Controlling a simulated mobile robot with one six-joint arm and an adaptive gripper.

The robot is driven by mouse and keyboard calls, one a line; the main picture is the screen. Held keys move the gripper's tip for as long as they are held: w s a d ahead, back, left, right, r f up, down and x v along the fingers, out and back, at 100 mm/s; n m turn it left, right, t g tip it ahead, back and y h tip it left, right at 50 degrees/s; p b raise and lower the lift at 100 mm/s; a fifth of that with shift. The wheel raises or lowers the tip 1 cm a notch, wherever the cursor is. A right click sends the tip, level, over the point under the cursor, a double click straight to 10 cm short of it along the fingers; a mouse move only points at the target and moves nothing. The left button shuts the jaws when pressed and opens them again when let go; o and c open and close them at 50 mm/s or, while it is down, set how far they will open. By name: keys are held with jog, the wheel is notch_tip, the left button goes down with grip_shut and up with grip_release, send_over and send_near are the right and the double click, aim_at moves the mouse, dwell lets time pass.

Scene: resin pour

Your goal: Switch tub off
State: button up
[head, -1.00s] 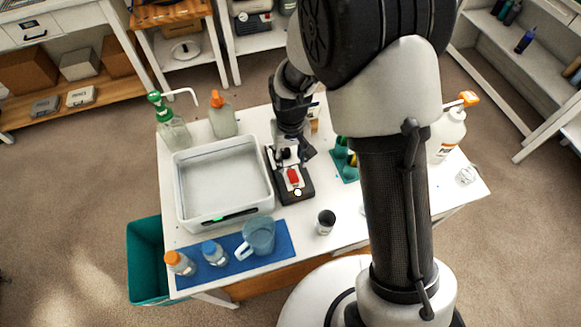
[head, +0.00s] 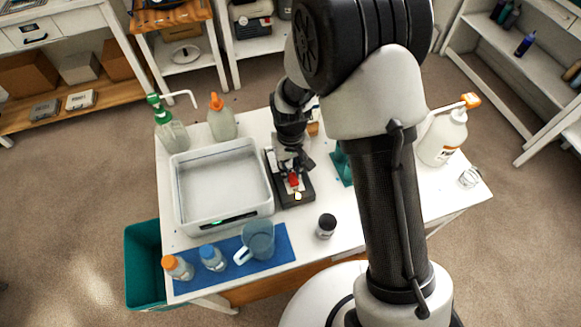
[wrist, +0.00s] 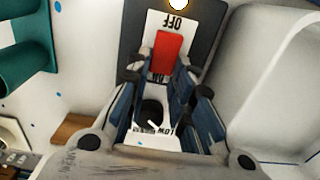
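The tub (head: 221,185) is a white rectangular basin on the left of the table, with a small green light (head: 217,221) lit on its front. Right of it stands a dark control box (head: 300,194) with a white plate and a red rocker switch (head: 293,181). In the wrist view the rocker (wrist: 167,54) lies between OFF and partly covered ON lettering, with a lit lamp (wrist: 178,4) past OFF. My gripper (wrist: 168,68) is over the box, its fingertips apart on either side of the rocker's near end. A black knob (wrist: 151,113) shows between the fingers; whether they touch the rocker is unclear.
A blue mat (head: 282,245) holds a jug (head: 259,238) and two small bottles. A dark cup (head: 326,226) stands in front of the box. Pump bottles (head: 222,121) stand behind the tub, and a green holder (head: 341,165) is right of the box.

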aim_at(295, 185)
grip_shut()
jog(key=t+b, duration=0.2)
jog(key=b, duration=0.1)
jog(key=shift+s+d+t+y+b, duration=0.1)
jog(key=shift+s+t+y+b, duration=0.2)
jog(key=shift+s+y, duration=0.1)
jog(key=shift+r+t, duration=0.25)
jog(key=shift+t, duration=0.05)
jog(key=o, duration=0.6)
grip_release()
jog(key=v, duration=1.2)
jog(key=shift+d, duration=0.1)
